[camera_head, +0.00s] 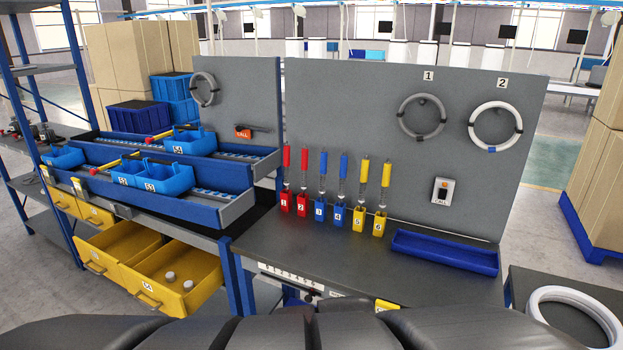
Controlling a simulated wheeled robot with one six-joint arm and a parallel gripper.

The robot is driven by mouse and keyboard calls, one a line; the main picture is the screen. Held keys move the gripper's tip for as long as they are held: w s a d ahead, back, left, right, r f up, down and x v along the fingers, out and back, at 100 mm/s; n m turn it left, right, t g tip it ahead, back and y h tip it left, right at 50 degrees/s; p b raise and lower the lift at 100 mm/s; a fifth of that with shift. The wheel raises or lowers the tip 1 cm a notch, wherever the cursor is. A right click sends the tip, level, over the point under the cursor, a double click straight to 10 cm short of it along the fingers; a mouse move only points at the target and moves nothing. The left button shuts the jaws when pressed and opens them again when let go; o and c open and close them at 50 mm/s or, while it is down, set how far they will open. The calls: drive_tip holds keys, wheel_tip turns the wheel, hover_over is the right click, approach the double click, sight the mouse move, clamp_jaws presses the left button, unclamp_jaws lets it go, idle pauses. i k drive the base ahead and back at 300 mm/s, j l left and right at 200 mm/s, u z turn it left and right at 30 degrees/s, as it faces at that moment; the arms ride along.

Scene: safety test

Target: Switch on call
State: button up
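A small pale switch box (443,191) is mounted on the grey back panel at the right. A second item marked CALL, an orange tag with a dark lever (257,128), is on the left grey panel. My gripper is not in view. Only dark rounded parts, apparently of my own arm or body, show along the bottom edge, well apart from both CALL items.
A blue tray (446,254) lies on the dark bench (345,262) below the switch box. Two rings hang above. Yellow drawers (172,277) stand open at left. The bench's middle is clear.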

sight(443, 193)
drive_tip(key=i+l+z, duration=0.4)
drive_tip(key=i+l, duration=0.3)
drive_tip(key=i, duration=0.1)
